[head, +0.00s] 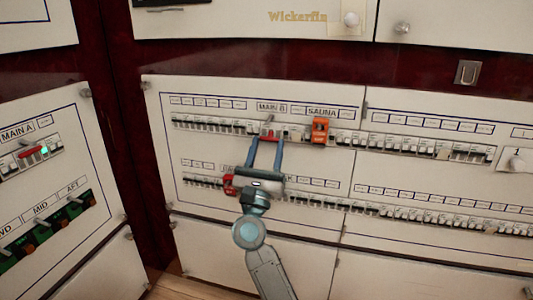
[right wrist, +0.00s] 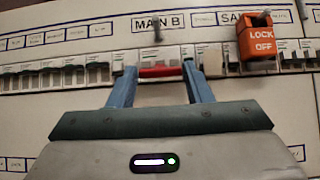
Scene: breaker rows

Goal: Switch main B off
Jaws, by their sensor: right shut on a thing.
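The main B breaker (head: 270,133) sits in the upper row under its MAIN B label (head: 272,107). Its wide red handle (right wrist: 160,71) shows in the right wrist view, low on the white breaker body. My right gripper (head: 266,141) reaches up to it from below, its two blue fingers at the two ends of the red handle, shut on it. The fingertips partly cover the breaker's sides. In the right wrist view the gripper (right wrist: 159,76) shows the same hold. My left gripper is not in view.
An orange LOCK OFF block (head: 319,131) stands out just right of main B, under SAUNA. A red part (head: 228,184) sits in the lower row beside my wrist. Small breakers line both rows.

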